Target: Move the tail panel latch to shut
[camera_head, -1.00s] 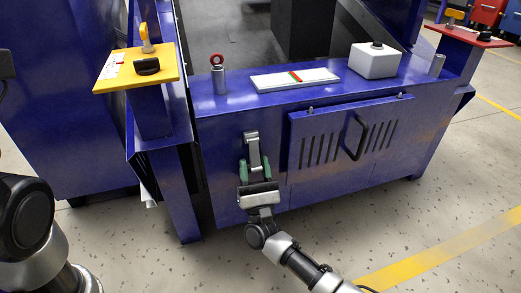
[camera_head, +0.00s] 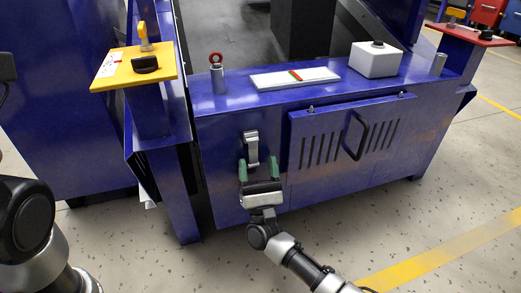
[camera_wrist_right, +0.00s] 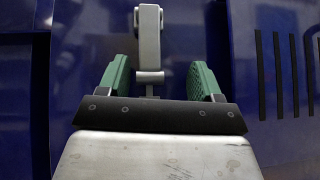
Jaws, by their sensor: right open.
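The tail panel latch (camera_head: 251,149) is a grey metal lever on the blue front face, left of the slotted tail panel (camera_head: 350,140). My right gripper (camera_head: 258,171) is open just below and in front of it, its green fingers either side of the latch's lower part. In the right wrist view the latch (camera_wrist_right: 149,45) hangs from the top, and its lower end lies between the two green fingertips (camera_wrist_right: 160,76). I see gaps on both sides; contact cannot be told. My left gripper is not in view.
The tail panel has a black handle (camera_head: 355,136). On the ledge above are a red-ringed pin (camera_head: 217,74), a white plate with a red and green mark (camera_head: 295,78) and a white box (camera_head: 376,60). The floor in front is clear.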

